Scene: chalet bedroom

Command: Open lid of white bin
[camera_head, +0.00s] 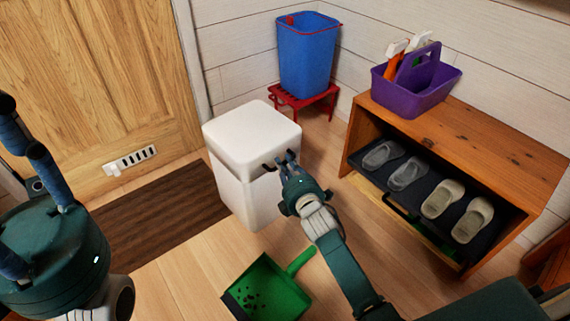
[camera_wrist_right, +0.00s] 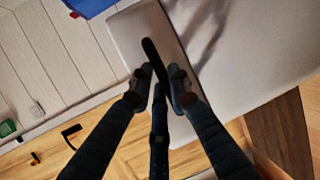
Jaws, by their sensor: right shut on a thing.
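The white bin (camera_head: 234,192) stands on the floor in the middle of the head view. Its white lid (camera_head: 252,131) lies flat on top and looks closed. A dark handle (camera_wrist_right: 154,58) sticks out from the lid's front edge. My right gripper (camera_head: 284,158) is at that edge, shut on the handle; in the right wrist view its fingers (camera_wrist_right: 160,76) close around the handle's near end. My left gripper (camera_head: 22,190) is at the left edge of the head view, away from the bin, with its fingers spread and empty; some of it is cut off.
A blue bucket (camera_head: 306,58) on a red stool (camera_head: 305,102) stands behind the bin. A wooden shoe cabinet (camera_head: 505,150) with slippers and a purple caddy (camera_head: 425,92) is at right. A green dustpan (camera_head: 268,288) lies in front. A brown mat (camera_head: 160,215) and door (camera_head: 95,80) are left.

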